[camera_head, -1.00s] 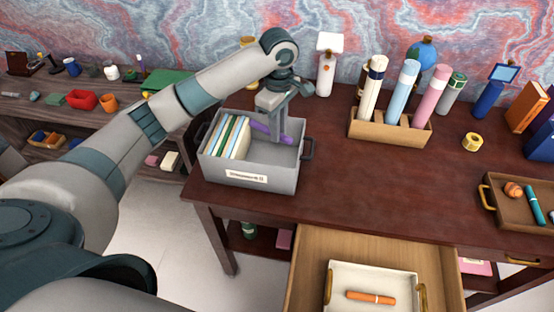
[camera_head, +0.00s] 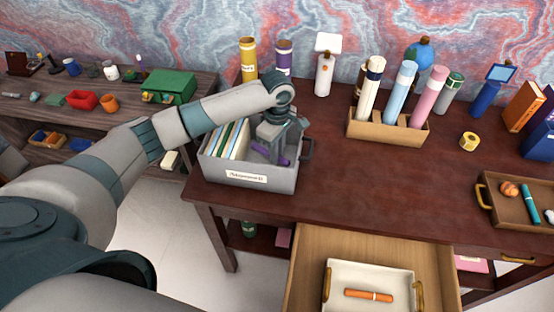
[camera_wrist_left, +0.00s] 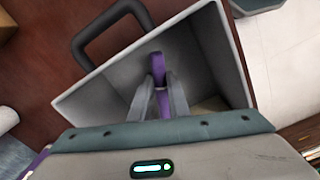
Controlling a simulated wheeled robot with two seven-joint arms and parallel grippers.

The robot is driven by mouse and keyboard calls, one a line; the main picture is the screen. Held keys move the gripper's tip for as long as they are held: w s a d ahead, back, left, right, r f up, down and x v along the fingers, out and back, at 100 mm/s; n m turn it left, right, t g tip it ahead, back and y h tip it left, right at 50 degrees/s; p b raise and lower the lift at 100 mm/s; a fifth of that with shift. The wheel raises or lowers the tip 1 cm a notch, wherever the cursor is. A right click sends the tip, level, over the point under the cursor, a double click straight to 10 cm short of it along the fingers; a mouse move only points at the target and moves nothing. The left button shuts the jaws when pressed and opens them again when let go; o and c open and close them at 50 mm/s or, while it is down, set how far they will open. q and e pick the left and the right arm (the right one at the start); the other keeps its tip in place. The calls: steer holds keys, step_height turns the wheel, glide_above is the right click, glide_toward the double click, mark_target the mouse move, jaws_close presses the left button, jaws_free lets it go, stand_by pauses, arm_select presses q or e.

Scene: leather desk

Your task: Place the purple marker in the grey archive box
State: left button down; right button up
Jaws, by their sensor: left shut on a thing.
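The grey archive box (camera_head: 250,178) stands at the left end of the desk, with files (camera_head: 232,138) upright in its left part. My left gripper (camera_head: 274,150) points down into the open right part of the box. It is shut on the purple marker (camera_head: 284,160), which shows in part beside the fingers. In the left wrist view the purple marker (camera_wrist_left: 158,68) sits between the fingers (camera_wrist_left: 158,100), inside the walls of the grey box (camera_wrist_left: 100,88). Whether the marker touches the box floor I cannot tell. My right gripper is not in view.
A wooden holder (camera_head: 386,131) with several tubes stands to the right of the box. Yellow (camera_head: 248,62) and purple (camera_head: 284,58) canisters stand behind it. An open drawer (camera_head: 312,262) holds a white tray (camera_head: 372,275) with an orange marker. The desk's middle is clear.

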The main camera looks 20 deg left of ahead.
arm_select(q)
steer(key=shift+f, duration=1.85)
steer(key=shift+p, duration=0.3)
steer(key=c, duration=1.7)
jaws_free()
steer(key=shift+f, duration=0.15)
steer(key=shift+r, duration=0.9)
step_height(320, 180, up, 11)
steer(key=shift+f+b, duration=0.2)
steer(key=shift+b, duration=0.85)
